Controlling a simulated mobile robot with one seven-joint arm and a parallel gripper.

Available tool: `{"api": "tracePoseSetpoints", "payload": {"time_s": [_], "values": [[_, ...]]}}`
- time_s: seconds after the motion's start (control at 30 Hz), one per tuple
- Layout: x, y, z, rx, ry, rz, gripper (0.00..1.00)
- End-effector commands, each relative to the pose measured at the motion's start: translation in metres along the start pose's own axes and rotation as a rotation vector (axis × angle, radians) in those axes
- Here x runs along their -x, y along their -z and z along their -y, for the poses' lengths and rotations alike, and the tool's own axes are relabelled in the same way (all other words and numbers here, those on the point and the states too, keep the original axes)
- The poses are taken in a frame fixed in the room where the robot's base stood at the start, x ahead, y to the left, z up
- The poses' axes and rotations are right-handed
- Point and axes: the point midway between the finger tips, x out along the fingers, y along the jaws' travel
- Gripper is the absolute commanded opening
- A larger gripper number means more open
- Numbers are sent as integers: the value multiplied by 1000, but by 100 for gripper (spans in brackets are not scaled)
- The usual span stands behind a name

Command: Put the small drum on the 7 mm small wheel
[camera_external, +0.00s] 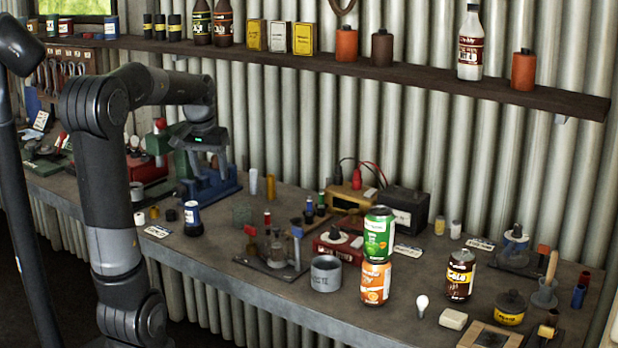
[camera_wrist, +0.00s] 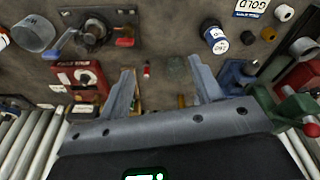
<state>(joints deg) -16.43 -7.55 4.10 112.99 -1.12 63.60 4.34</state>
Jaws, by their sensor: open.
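My gripper (camera_external: 214,168) is above the left half of the bench, near a blue clamp-like tool. In the wrist view its two fingers (camera_wrist: 160,68) stand wide apart with nothing held. A small red-topped piece (camera_wrist: 147,70) and a greenish see-through block (camera_wrist: 176,68) lie below, between the fingers in the picture. Small round pieces stand on the bench to the left: a white one (camera_external: 139,218), a brass one (camera_external: 154,213) and a black one (camera_external: 171,215). I cannot tell which piece is the small drum or which is the 7 mm small wheel.
A blue-labelled jar (camera_external: 192,219) stands near the front edge. A stand with red and blue handles (camera_external: 270,262), a grey cup (camera_external: 325,274) and stacked green (camera_external: 378,232) and orange (camera_external: 375,283) cans are to the right. A shelf (camera_external: 430,77) runs along the wall.

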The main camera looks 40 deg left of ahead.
Motion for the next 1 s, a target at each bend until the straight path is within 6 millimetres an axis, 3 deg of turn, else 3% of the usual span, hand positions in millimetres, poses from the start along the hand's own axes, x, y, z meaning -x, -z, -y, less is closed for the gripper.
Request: {"api": "tracePoseSetpoints", "payload": {"time_s": [0.2, 0.4, 0.53, 0.7, 1.0], "values": [[18, -69, -50, -106, -27, -110, 59], [18, -132, -78, -195, -55, -204, 59], [13, -164, -89, -241, -70, -254, 59], [6, -187, -94, -272, -82, -289, 59], [4, -191, -95, -278, -84, -296, 59]]}}
